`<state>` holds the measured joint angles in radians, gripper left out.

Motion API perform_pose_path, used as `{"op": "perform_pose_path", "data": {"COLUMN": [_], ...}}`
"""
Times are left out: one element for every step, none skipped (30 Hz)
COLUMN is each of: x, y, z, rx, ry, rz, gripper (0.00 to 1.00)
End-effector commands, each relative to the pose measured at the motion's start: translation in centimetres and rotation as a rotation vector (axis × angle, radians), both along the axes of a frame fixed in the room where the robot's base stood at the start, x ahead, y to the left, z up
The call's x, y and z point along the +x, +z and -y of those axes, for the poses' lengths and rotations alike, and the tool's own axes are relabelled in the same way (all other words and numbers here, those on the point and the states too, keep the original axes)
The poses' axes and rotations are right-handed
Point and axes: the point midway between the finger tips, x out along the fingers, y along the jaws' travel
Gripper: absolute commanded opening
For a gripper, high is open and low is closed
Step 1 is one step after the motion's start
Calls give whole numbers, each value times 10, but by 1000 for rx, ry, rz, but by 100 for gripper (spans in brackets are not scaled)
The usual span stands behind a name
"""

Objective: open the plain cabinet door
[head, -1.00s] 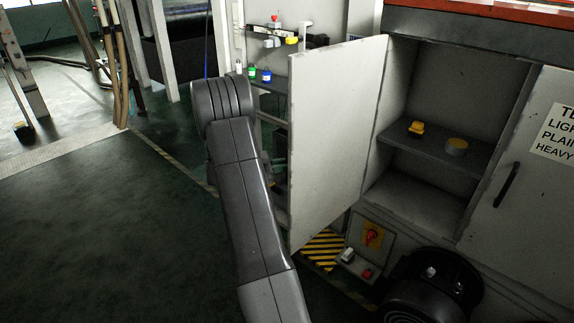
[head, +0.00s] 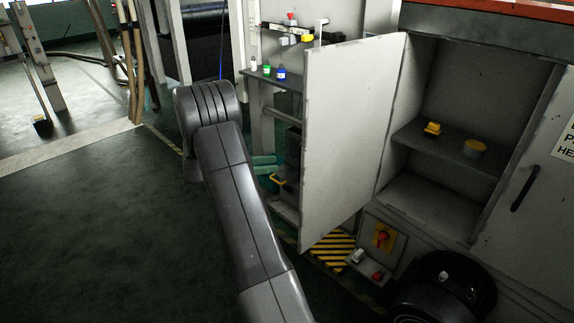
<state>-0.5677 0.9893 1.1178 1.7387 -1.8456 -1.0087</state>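The plain cabinet door (head: 350,130) is a pale grey panel that stands swung wide open on the left of the cabinet. The cabinet's inside (head: 470,90) shows, with a shelf (head: 415,135) in it. My arm reaches up from the bottom of the picture, left of the open door. My gripper is not visible; the arm's far end is turned away and hides what lies beyond it. I cannot tell whether it touches the door.
A second closed door with a black handle (head: 524,188) is at the right. A dark round object (head: 440,290) stands low in front. Open floor (head: 110,230) lies left.

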Motion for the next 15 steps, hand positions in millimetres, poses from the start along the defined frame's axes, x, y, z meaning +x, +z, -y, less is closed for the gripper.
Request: {"op": "perform_pose_path", "data": {"x": [-2, -3, -4, -5, -6, -7, -8, -8, -8, -8, -9, -9, -9, -9, -9], "y": [-1, -1, -1, -1, -1, -1, -1, 0, 0, 0, 0, 0, 0, 0, 0], "z": [-10, -14, -19, -22, -25, -29, -30, -32, -33, -33, -34, -34, -34, -34, -34], "rx": [0, 0, 0, 0, -1, -1, -1, -1, -1, -1, -1, -1, -1, -1, -1], "ry": [2, 1, 1, 1, 1, 0, 0, -1, -1, -1, -1, -1, -1, -1, -1], "rz": [0, 0, 0, 0, 0, 0, 0, 0, 0, 0, 0, 0, 0, 0, 0], "gripper": [33, 33, 33, 33, 33, 33, 33, 33, 33, 33, 33, 33, 33, 33, 33]}}
